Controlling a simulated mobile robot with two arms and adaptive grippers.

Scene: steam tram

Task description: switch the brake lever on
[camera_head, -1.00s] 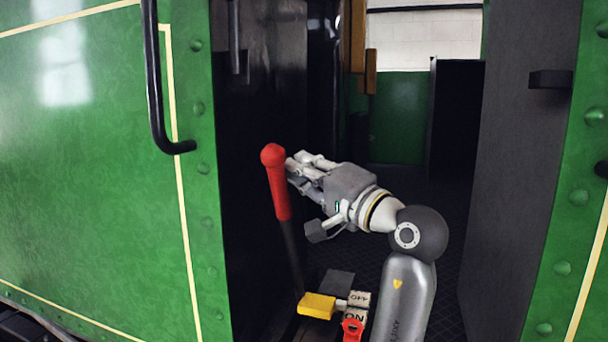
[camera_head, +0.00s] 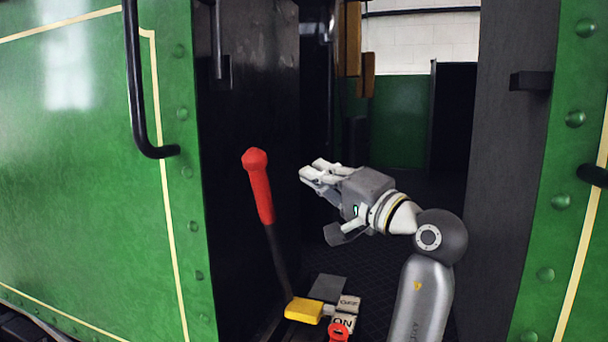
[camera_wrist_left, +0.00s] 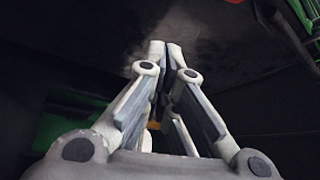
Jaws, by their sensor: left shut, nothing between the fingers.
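The brake lever (camera_head: 276,250) has a red grip with a rounded knob (camera_head: 257,185) on a dark shaft, its top leaning left in the head view. A yellow block (camera_head: 303,310) sits at its foot, beside an OFF plate (camera_head: 348,303) and an ON plate (camera_head: 342,321). My left gripper (camera_head: 310,170) is to the right of the red grip, with a clear gap between them. Its fingers are shut and empty; in the wrist view the fingertips (camera_wrist_left: 165,48) meet against a dark background. My right gripper is not in view.
A green riveted panel (camera_head: 80,190) with a black handrail (camera_head: 140,90) stands at left. Dark walls (camera_head: 510,180) flank the doorway. A red ring-shaped part (camera_head: 339,332) is low near the plates. Dark floor behind my gripper looks open.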

